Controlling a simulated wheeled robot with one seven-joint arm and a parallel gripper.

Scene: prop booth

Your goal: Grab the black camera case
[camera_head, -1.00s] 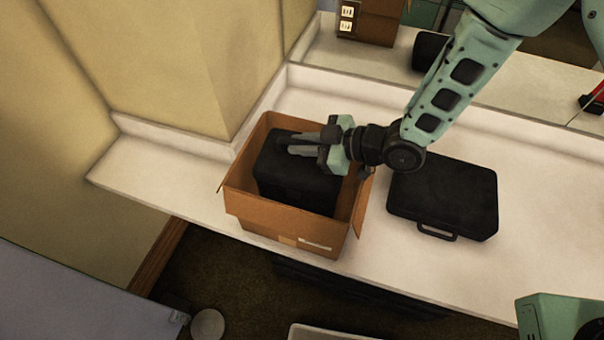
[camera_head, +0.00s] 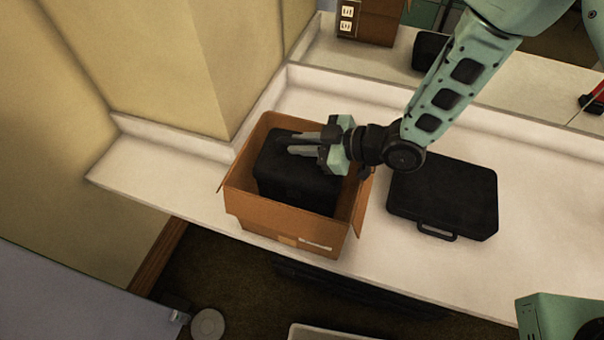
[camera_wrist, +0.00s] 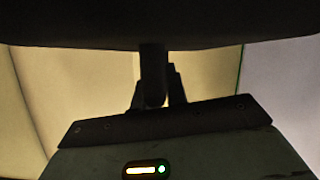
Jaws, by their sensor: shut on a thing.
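A boxy black camera case (camera_head: 305,190) stands inside an open cardboard box (camera_head: 285,232) on the white counter. My gripper (camera_head: 290,143) reaches in from the right over the case's top, and its fingers are shut on the case at its upper side. The exact grip point is hard to see against the black surface. In the wrist view, the dark case (camera_wrist: 160,25) fills the top edge, and my gripper's fingers (camera_wrist: 157,85) reach up to it. The case's lower part is hidden by the box walls.
A second, flat black case (camera_head: 445,195) with a handle lies on the counter (camera_head: 390,265) right of the box. The box flaps stick outward. A wall corner stands behind and left of the box. A mirror lines the back. The counter's left end is clear.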

